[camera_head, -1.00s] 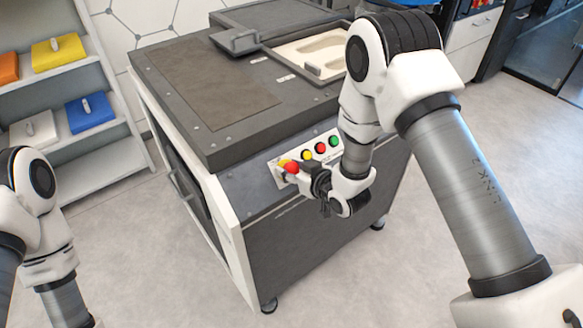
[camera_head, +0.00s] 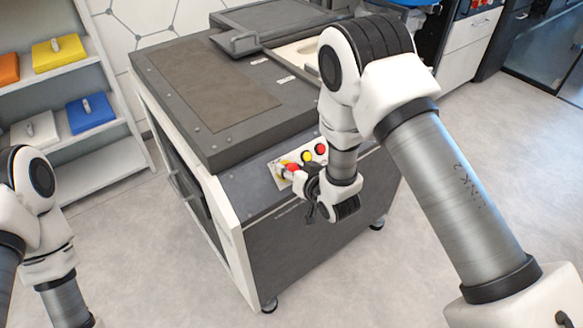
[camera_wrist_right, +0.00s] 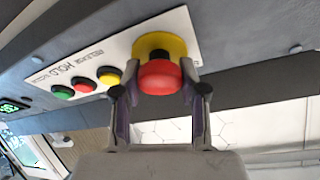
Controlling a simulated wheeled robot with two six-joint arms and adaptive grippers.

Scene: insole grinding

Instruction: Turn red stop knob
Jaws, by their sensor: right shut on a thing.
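The red stop knob (camera_wrist_right: 160,77) sits on a yellow base (camera_wrist_right: 158,44) on the machine's white control panel (camera_wrist_right: 130,50). In the right wrist view my right gripper (camera_wrist_right: 158,92) has one finger on each side of the red knob, closed onto it. In the head view the red knob (camera_head: 291,168) shows at the panel's left end, with my right gripper (camera_head: 301,178) against it and partly hiding it. Of my left arm only links show at the left edge; its gripper is outside the picture.
The panel also carries yellow (camera_wrist_right: 109,76), red (camera_wrist_right: 84,84) and green (camera_wrist_right: 62,92) buttons beside the knob. The dark machine top (camera_head: 210,90) overhangs above. A shelf (camera_head: 105,155) with coloured boxes stands at the left. The floor in front is clear.

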